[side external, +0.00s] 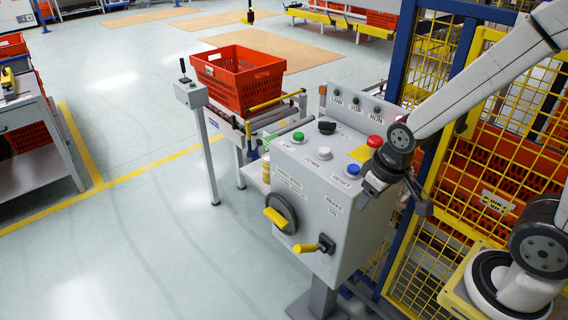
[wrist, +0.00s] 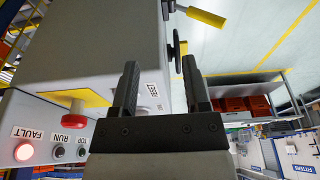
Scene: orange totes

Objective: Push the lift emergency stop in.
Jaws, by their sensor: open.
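The lift emergency stop (side external: 374,141) is a red mushroom button on a yellow plate (side external: 359,154) at the right of the grey control box's top panel. In the wrist view the red button (wrist: 75,121) shows from the side at the left, its head standing off the yellow plate. My gripper (side external: 367,190) is at the right edge of the box, nearer the camera than the stop, beside the blue button. In the wrist view my gripper (wrist: 160,68) is open, with nothing held between its fingers and the stop to their left. Whether the fingers touch the box I cannot tell.
The grey box (side external: 318,205) also carries a blue button (side external: 353,168), a white button (side external: 324,152), a green button (side external: 298,136) and a handwheel (side external: 281,211). A yellow mesh fence (side external: 425,250) stands close on the right. A red fault lamp (wrist: 24,152) is lit.

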